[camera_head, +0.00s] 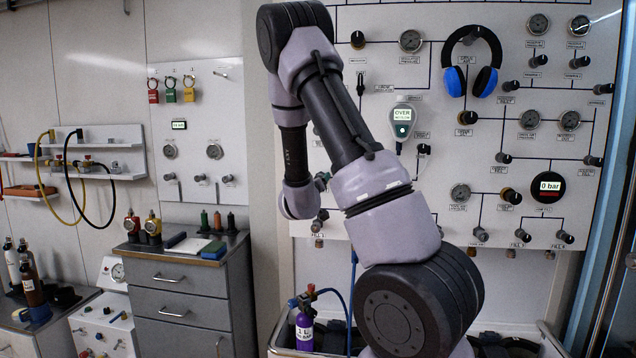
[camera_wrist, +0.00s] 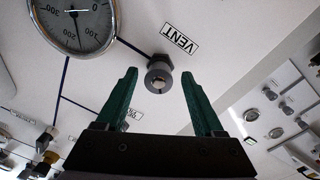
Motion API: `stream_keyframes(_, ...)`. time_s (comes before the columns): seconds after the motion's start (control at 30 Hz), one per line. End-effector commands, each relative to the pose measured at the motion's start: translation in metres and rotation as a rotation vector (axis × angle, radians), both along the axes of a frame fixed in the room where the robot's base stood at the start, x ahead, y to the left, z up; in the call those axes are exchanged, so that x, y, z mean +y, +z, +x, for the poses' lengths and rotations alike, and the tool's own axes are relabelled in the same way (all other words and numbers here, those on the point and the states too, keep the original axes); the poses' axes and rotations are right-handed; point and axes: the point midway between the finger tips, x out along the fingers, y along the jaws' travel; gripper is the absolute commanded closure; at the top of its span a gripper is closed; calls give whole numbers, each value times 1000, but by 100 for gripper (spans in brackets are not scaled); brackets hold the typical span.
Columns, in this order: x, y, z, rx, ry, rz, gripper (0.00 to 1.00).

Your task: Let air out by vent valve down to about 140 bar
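In the wrist view the vent valve (camera_wrist: 159,77) is a small round grey knob on the white panel, below an upside-down VENT label (camera_wrist: 180,38). My gripper (camera_wrist: 158,73) is open. Its two green fingers stand to either side of the knob in the picture, with clear gaps; how far the tips are from the panel is hard to tell. A round pressure gauge (camera_wrist: 75,22) is cut off at the upper left; its needle points downward in the picture, its exact reading unclear. In the head view my arm hides most of the gripper and the vent valve.
The head view shows the panel (camera_head: 440,205) with several knobs and gauges, blue-black headphones (camera_head: 472,60) and a 0 bar display (camera_head: 548,187). A purple cylinder (camera_head: 304,328) with a blue hose stands below my arm. A grey drawer cabinet (camera_head: 185,300) is at the left.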

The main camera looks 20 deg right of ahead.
Motion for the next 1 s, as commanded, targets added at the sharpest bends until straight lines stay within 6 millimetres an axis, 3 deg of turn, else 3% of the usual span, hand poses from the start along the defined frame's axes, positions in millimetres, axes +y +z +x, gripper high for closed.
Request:
stream_keyframes(0.27,9,0,-11,0,1,0,30)
stream_keyframes(0.7,57,-3,-76,0,3,0,30)
stream_keyframes(1.0,64,-4,-87,-1,0,-1,30)
